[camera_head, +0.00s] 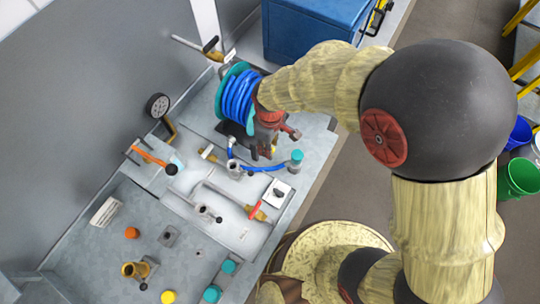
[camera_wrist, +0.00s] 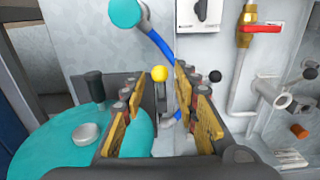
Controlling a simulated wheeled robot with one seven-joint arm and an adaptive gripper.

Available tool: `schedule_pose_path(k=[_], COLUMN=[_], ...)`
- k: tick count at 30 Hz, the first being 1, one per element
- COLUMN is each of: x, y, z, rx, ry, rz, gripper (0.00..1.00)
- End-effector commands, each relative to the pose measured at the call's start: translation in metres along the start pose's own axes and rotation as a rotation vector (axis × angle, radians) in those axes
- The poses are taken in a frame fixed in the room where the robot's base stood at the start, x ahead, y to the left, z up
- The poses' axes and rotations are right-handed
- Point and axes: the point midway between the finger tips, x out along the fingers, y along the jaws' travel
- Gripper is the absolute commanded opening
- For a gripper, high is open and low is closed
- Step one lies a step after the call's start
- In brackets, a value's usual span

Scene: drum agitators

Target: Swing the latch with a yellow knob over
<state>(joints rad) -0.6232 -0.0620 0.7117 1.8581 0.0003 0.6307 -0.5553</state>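The yellow knob (camera_wrist: 160,74) shows in the wrist view between my two fingers, near their tips. It tops a short upright latch lever (camera_wrist: 161,96), whose lower part goes down toward the panel between the fingers. My gripper (camera_wrist: 161,88) is open, with a yellow-padded finger on each side of the knob and visible gaps to it. In the head view my gripper (camera_head: 266,148) points down over the panel beside the blue hose reel, and a bit of the yellow knob (camera_head: 274,150) shows at its fingers. Whether a finger touches the lever is hidden.
A hose reel with blue hose (camera_head: 238,97) stands close to my gripper. A blue hose with a teal cap (camera_wrist: 126,13) runs behind the knob. A red-handled valve (camera_wrist: 262,29), a black ball knob (camera_wrist: 215,76) and pipe fittings (camera_wrist: 283,102) lie to the right.

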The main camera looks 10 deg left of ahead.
Motion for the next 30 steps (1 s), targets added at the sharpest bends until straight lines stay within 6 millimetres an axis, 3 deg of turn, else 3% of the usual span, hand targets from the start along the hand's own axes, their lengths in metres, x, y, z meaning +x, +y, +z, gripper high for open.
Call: schedule_pose_path(k=[17,30], x=[-0.002,-0.047], y=[-0.001,0.000], z=[0.001,0.001], rx=[0.000,0.000], ry=[-0.003,-0.002], rz=[-0.001,-0.001], gripper=[0.36,0.36])
